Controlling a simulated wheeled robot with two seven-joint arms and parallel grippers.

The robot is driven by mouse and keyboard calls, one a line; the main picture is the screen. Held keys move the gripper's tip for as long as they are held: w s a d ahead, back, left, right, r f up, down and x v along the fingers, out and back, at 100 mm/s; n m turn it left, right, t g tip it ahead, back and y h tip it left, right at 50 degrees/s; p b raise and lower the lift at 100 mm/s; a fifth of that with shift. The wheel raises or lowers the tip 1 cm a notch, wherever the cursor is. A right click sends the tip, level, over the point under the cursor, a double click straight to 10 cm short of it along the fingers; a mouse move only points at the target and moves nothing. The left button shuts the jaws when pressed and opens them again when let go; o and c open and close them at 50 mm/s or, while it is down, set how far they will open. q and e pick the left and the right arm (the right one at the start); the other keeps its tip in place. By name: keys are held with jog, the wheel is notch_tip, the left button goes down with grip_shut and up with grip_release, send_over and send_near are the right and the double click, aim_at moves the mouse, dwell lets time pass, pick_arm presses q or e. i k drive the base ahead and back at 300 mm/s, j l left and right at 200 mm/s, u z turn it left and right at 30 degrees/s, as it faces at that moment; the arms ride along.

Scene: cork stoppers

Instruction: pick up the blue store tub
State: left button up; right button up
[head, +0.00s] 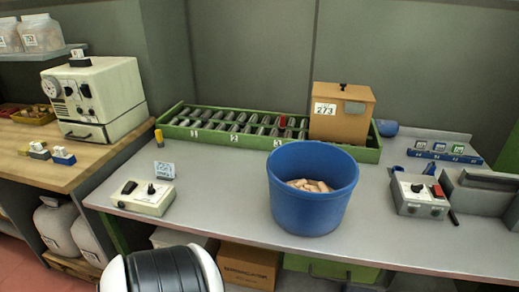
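The blue tub (308,210) stands upright on the grey bench (240,205), right of the middle in the head view. It is round, open at the top and wider at the rim. Several light brown cork stoppers (309,185) lie inside it, well below the rim. Its near side is clear of other things. Neither of my grippers shows in the head view, so nothing is seen touching the tub.
Behind the tub is a green rack (190,134) of metal cylinders with a brown box (342,113). Control boxes stand left (143,197) and right (418,196) of the tub. A cream machine (96,98) is on the wooden bench. Bare bench lies around the tub.

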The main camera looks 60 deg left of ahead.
aim_at(312, 184)
jog(key=u, duration=1.55)
